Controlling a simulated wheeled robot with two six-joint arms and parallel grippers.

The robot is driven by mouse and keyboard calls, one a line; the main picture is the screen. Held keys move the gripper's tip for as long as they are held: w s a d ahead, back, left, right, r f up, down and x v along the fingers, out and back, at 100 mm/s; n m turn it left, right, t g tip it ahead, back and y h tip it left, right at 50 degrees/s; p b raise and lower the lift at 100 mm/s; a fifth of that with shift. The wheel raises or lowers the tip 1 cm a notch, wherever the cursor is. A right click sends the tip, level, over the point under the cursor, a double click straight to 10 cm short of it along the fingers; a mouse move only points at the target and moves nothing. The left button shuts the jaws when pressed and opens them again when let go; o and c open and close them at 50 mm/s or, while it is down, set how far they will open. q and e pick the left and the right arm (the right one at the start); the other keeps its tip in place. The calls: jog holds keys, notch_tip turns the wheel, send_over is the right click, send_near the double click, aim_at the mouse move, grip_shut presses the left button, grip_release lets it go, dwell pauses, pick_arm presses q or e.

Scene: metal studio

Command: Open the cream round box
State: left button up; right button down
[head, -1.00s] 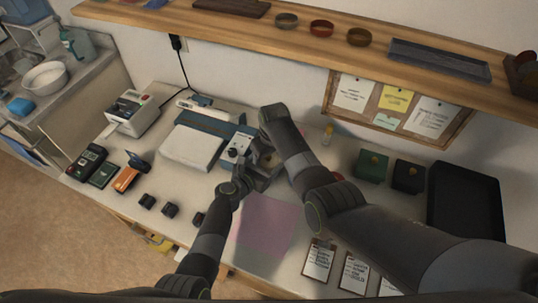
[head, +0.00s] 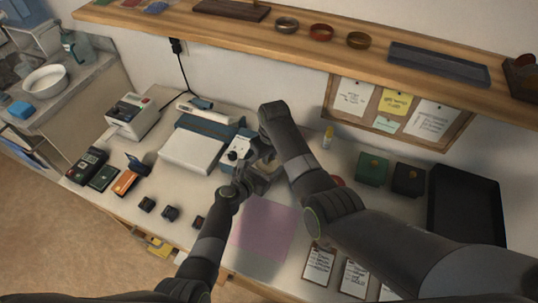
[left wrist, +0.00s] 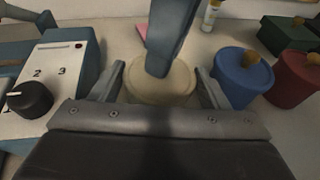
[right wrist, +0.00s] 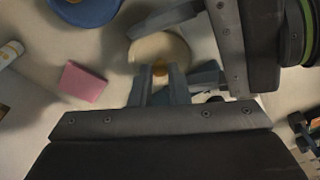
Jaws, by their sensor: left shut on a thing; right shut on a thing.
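The cream round box (left wrist: 147,92) sits between the two fingers of my left gripper (left wrist: 160,72), which is shut on its sides. It also shows in the right wrist view (right wrist: 158,44), with a small yellowish knob (right wrist: 160,67) on its lid. My right gripper (right wrist: 160,73) is shut on that knob from above and covers part of the lid in the left wrist view. I cannot tell whether there is a gap between lid and body. In the head view my arms hide most of the box.
A blue round box (left wrist: 242,80) and a red round box (left wrist: 296,78) stand close by. A white device with a black dial (left wrist: 45,88) is on the other side. A pink pad (head: 265,228) lies in front; a black tray (head: 466,205) is at the right.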

pick_arm(q)
jog(key=shift+s+f, duration=0.15)
jog(key=shift+f, duration=0.1)
pick_arm(e)
jog(key=shift+w+a+r, duration=0.1)
jog(key=shift+r, duration=0.15)
jog(key=shift+r+g+y, duration=0.25)
jog(key=shift+g+y, duration=0.05)
jog(key=shift+y, duration=0.4)
pick_arm(q)
jog(key=shift+r, duration=0.1)
jog(key=shift+r, duration=0.1)
pick_arm(e)
jog(key=shift+r+h, duration=0.6)
jog(key=shift+h, duration=0.1)
jog(key=shift+r, duration=0.15)
